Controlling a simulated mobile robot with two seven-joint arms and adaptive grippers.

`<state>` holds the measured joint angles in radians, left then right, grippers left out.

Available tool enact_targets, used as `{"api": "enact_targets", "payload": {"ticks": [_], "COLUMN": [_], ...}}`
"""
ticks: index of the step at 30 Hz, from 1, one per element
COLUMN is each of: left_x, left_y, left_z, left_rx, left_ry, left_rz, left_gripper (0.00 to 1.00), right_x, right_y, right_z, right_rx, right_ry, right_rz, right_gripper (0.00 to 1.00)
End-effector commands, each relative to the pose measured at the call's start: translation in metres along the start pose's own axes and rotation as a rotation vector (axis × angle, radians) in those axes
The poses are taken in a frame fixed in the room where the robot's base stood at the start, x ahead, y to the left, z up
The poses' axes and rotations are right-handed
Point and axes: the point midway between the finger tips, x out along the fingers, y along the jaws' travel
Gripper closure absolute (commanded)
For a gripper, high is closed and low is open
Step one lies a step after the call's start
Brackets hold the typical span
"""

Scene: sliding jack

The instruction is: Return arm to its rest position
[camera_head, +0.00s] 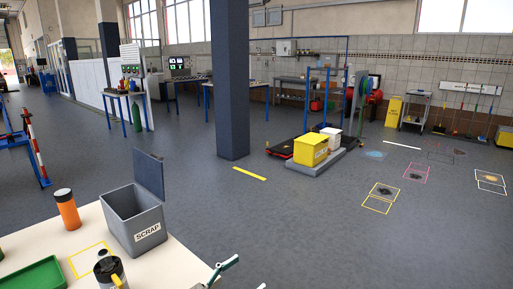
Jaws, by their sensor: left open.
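My left gripper (247,271) shows at the bottom edge, just past the right edge of the pale table (165,268). Only thin green finger parts with a pale joint are visible; they stand apart with nothing seen between them. Its wrist and the rest of the arm are below the picture. It is to the right of the grey SCRAP bin (140,222) and not touching it. My right gripper is not in view.
The table also holds an orange flask (67,209), a green tray (35,275) and a dark-topped metal container (108,270). A blue-grey pillar (230,80) stands ahead. A yellow box (310,149) sits on a low grey platform.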

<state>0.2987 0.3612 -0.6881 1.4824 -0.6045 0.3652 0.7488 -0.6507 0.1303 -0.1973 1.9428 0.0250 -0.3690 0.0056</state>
Motion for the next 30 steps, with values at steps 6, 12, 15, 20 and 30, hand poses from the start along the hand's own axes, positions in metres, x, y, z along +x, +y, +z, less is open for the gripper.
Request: {"api": "enact_targets", "payload": {"ticks": [6,12,15,20,30], "left_x": [-0.068,-0.155,-0.206,-0.279,-0.33], "left_y": [0.026,0.052,0.07,0.101,0.124], "left_z": [0.068,0.133,0.163,0.196,0.211], "left_rx": [-0.07,-0.115,-0.134,-0.156,-0.165], "left_ry": [-0.125,-0.336,-0.464,-0.648,-0.779], "left_rz": [-0.232,-0.4,-0.457,-0.501,-0.507], "left_gripper": [0.28,0.28,0.28,0.28,0.28], "right_x": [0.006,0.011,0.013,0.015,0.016], "right_y": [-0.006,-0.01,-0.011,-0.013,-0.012], "right_z": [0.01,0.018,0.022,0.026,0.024], "right_rx": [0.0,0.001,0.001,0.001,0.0], "right_ry": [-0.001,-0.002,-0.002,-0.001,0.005], "right_rz": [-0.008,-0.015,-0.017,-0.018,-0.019], "right_gripper": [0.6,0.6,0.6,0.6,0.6]}}
